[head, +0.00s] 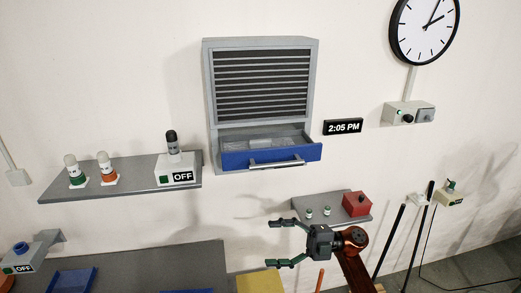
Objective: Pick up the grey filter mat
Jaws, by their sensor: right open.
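A light grey flat piece (262,144), which looks like the grey filter mat, lies inside the pulled-out blue drawer (235,160) of the wall cabinet. The drawer front hides its lower part, and its edges are hard to make out. My right gripper (271,243) is open and empty, its fingers spread and pointing left. In the picture it is below the drawer and apart from it. My left gripper is out of view.
The grey cabinet (212,95) has dark slats above the drawer, and a bar handle (277,163) on the drawer front. A small shelf (325,217) with a red box (356,204) is just above my right gripper. A longer shelf (110,185) is at left.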

